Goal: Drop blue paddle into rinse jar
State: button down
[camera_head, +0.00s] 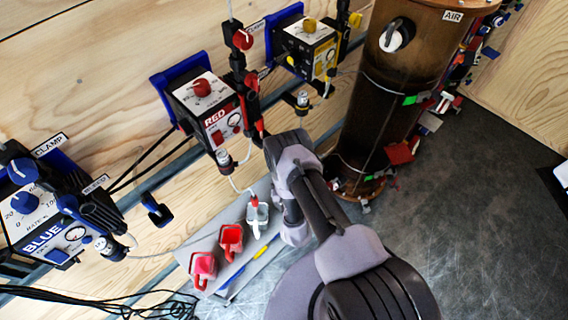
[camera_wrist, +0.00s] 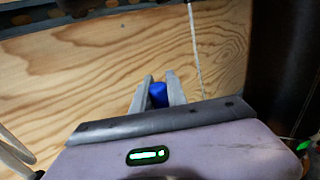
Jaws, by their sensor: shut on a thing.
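In the wrist view my gripper (camera_wrist: 158,88) is shut on a blue object (camera_wrist: 158,94), which shows as a short rounded piece between the two grey fingers. Most of it is hidden, so its full shape cannot be told. In the head view my fingers cannot be made out behind my arm. A thin blue stick (camera_head: 232,283) lies on the grey mat (camera_head: 204,246) below the wall. A small pale jar (camera_head: 257,218) with something red at its top stands on this mat. I cannot tell whether it is the rinse jar.
Two red jugs (camera_head: 231,240) (camera_head: 203,267) stand left of the pale jar. A yellow stick (camera_head: 264,248) lies near them. Blue (camera_head: 42,232), red (camera_head: 212,112) and yellow (camera_head: 310,52) control boxes line the wooden wall. A brown cylinder (camera_head: 393,90) stands right of my arm.

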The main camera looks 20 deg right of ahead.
notch_tip(320, 180, down, 5)
jog(key=b, duration=0.4)
jog(key=c, duration=1.2)
grip_release()
jog(key=shift+c, duration=0.2)
jog(key=shift+f, duration=0.1)
